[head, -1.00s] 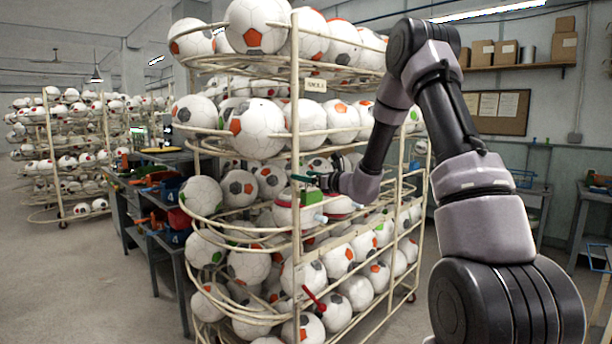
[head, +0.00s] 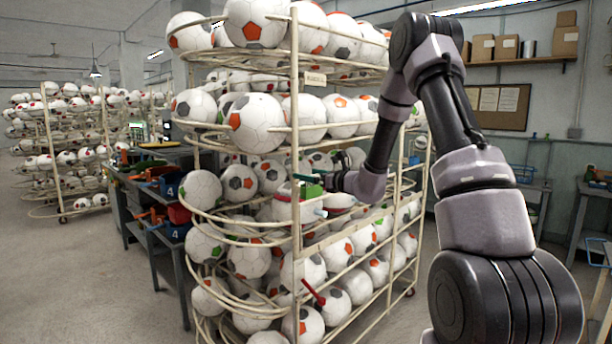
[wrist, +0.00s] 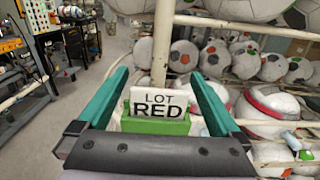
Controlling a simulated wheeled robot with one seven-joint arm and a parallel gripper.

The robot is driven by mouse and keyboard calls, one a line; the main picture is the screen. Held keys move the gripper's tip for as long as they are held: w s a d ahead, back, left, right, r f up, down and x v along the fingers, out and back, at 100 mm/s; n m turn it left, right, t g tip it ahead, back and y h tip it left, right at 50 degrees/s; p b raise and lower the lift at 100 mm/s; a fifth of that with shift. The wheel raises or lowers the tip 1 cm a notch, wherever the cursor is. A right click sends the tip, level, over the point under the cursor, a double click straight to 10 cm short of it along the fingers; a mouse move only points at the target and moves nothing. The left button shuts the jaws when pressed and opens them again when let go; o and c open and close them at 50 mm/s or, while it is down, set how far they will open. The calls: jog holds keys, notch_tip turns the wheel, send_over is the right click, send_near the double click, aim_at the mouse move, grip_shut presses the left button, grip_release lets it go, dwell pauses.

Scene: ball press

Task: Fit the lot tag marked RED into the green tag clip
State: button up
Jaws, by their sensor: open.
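The lot tag (wrist: 158,103) is a white card reading "LOT RED". It stands upright in the green tag clip (wrist: 155,126), with its lower edge behind the clip's front. The clip also shows on the rack's front post in the head view (head: 311,190). My gripper (wrist: 160,76) is open, its two teal fingers on either side of the tag and clip. A gap shows between each finger and the tag's edges. In the head view my gripper (head: 312,178) is at the clip, and the tag cannot be made out there.
The cream rack post (wrist: 163,45) rises directly behind the tag. Soccer balls (wrist: 265,107) fill the rack shelves close on the right. A red handle (head: 314,292) sticks out lower on the rack. A dark bench (head: 150,200) stands left, with open floor before it.

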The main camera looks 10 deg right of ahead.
jog(key=v, duration=0.9)
jog(key=shift+a, duration=0.1)
jog(key=s+a+r+n+g, duration=0.3)
jog(key=s+n, duration=0.2)
jog(key=s, duration=0.2)
jog(key=s+a+r+n+g, duration=0.3)
jog(key=s+a+n+g, duration=0.15)
jog(key=s, duration=0.25)
jog(key=s+a+r+n+g, duration=0.3)
jog(key=s+n, duration=0.3)
jog(key=s, duration=0.1)
jog(key=s+d+r+n+t+h, duration=0.3)
jog(key=s+d+n+h, duration=0.5)
jog(key=s+d, duration=0.3)
jog(key=shift+s+d+n, duration=0.35)
jog(key=shift+s+n, duration=0.2)
jog(key=shift+s, duration=0.3)
jog(key=shift+r, duration=0.1)
